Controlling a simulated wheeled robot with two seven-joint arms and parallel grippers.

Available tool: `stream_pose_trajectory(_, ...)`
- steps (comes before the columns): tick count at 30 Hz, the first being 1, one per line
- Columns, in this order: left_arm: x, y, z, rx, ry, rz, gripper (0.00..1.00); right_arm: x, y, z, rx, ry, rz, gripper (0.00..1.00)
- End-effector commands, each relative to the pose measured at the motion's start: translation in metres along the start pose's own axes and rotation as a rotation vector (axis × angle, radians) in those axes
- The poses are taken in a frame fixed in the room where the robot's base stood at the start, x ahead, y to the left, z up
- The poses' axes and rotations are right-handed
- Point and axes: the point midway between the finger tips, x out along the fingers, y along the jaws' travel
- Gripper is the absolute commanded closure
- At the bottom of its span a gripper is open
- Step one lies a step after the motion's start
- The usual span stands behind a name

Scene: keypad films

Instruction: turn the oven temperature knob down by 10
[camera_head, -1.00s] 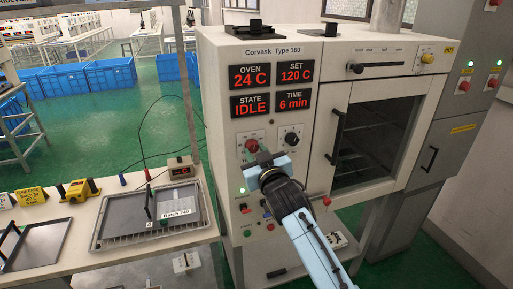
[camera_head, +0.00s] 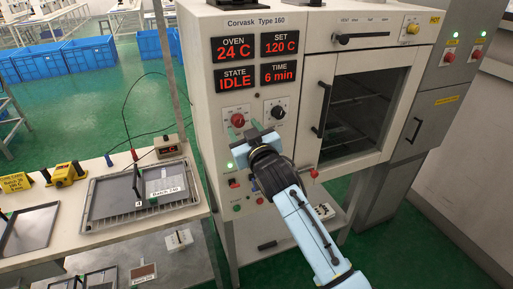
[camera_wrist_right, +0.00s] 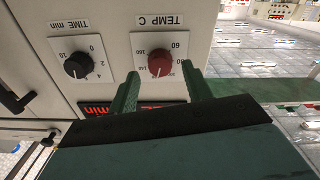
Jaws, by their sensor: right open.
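The red temperature knob (camera_head: 238,120) is on the front panel of the oven (camera_head: 205,90), under the displays. In the right wrist view the red knob (camera_wrist_right: 160,63) sits under the label "TEMP C". My right gripper (camera_head: 246,133) is in front of the panel just below the knob. In the wrist view its two green fingers (camera_wrist_right: 158,88) are apart, one on each side below the knob, with nothing between them. I cannot tell whether they touch the panel. The set display (camera_head: 280,43) reads 120 C. My left gripper is not in view.
The black time knob (camera_head: 278,112) is right of the red knob; it also shows in the wrist view (camera_wrist_right: 77,65). Small buttons (camera_head: 236,183) are lower on the panel. The oven door handle (camera_head: 323,110) is to the right. A bench with a tray (camera_head: 110,232) stands left.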

Motion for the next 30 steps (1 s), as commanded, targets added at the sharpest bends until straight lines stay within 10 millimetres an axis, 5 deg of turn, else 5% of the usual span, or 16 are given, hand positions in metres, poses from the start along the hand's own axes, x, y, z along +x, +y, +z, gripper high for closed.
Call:
stream_pose_trajectory(18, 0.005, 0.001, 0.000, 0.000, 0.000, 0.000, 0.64, -0.102, 0.000, 0.001, 0.000, -0.001, -0.001, 0.51)
stream_pose_trajectory(30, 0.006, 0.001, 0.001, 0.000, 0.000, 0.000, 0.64, -0.119, 0.000, 0.000, -0.001, -0.001, -0.001, 0.51)
